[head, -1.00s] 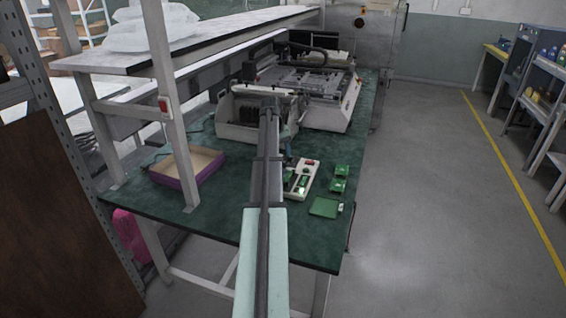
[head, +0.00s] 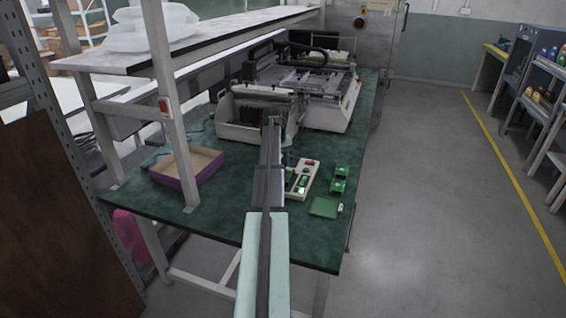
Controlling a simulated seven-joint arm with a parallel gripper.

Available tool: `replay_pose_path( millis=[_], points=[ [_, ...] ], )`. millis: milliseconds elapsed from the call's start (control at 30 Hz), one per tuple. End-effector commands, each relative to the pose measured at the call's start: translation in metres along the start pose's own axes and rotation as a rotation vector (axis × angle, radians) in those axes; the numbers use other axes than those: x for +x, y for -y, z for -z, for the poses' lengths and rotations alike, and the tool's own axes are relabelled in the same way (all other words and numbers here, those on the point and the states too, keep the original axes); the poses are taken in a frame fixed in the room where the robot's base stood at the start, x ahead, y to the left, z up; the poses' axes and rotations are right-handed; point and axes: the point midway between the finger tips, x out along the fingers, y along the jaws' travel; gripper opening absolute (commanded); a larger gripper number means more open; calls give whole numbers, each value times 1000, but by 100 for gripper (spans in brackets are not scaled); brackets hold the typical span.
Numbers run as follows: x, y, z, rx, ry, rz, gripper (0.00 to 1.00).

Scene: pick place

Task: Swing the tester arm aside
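A pale tester panel (head: 301,184) lies on the green bench top, just right of my arm. It carries a red part (head: 310,162) at its far end and green pieces along it. A small blue upright part (head: 288,157) shows at its far left edge; I cannot tell whether this is the tester arm. My own arm reaches over the bench and covers the panel's left side. My gripper is hidden behind my arm, so its fingers and any contact cannot be seen.
Several green boards (head: 340,178) lie right of the panel. A shallow purple-sided box (head: 187,168) sits at left by a shelf post (head: 172,110). White machines (head: 325,97) stand at the back. The bench's right edge is close to the boards.

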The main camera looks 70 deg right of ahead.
Motion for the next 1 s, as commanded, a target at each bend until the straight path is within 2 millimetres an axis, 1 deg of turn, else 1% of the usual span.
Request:
replay_pose_path(
  millis=[33, 200, 267, 733, 867, 1000],
  points=[
    [0, 0, 0, 0, 0, 0, 21],
    [0, 0, 0, 0, 0, 0, 5],
    [0, 0, 0, 0, 0, 0, 0],
    [0, 0, 0, -7, -2, -1, 0],
    [-1, 2, 1, -37, -7, -1, 0],
    [-2, 6, 3, -103, -21, -1, 0]
  ],
)
